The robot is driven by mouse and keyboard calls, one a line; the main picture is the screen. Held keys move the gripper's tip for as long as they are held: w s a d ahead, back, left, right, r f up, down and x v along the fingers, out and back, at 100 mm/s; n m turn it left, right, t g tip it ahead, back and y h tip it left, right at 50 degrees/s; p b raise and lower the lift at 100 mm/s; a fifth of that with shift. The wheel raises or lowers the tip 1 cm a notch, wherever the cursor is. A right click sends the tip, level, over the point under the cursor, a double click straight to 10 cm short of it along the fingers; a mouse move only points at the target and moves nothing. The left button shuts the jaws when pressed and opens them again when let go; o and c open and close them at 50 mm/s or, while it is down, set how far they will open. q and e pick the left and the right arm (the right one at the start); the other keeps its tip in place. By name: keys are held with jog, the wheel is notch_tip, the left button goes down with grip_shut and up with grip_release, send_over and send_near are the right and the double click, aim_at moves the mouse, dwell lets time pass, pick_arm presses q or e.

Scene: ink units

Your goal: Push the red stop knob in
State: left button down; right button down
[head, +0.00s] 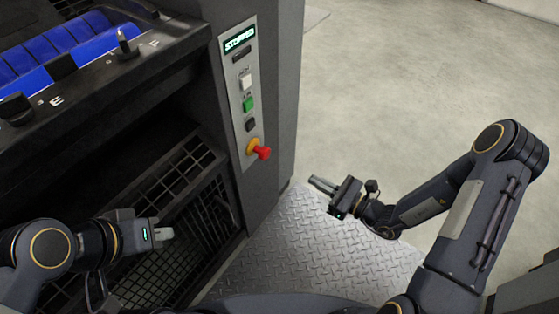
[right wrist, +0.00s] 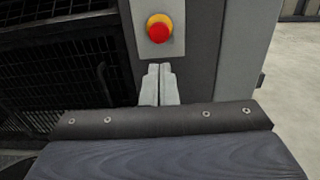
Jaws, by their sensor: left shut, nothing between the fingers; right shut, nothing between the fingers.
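The red stop knob (head: 262,152) sticks out from a yellow collar (head: 252,146) at the bottom of the grey control panel (head: 237,120). In the right wrist view the knob (right wrist: 159,30) is seen nearly face-on, above my fingertips. The small display (head: 239,40) at the panel's top reads "STOPPED". My right gripper (head: 318,184) is shut and empty, to the right of the knob and lower in the head view, apart from it. In the right wrist view its closed fingers (right wrist: 160,73) point toward the panel. My left gripper (head: 164,234) is shut and empty in front of the dark grille.
A white button (head: 246,80), a green button (head: 248,103) and a black button (head: 251,125) sit above the knob. Blue rollers (head: 55,50) and black knobs (head: 127,45) are at upper left. Tread plate (head: 300,240) covers the floor below. Open floor lies to the right.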

aim_at(268, 154)
dwell(0.3)
jog(key=b+x, duration=0.3)
jog(key=x, duration=1)
jog(key=shift+w+a, duration=0.1)
jog(key=shift+a, duration=0.05)
jog(key=shift+w+a, duration=0.25)
jog(key=shift+a, duration=0.05)
jog(key=shift+x, duration=0.85)
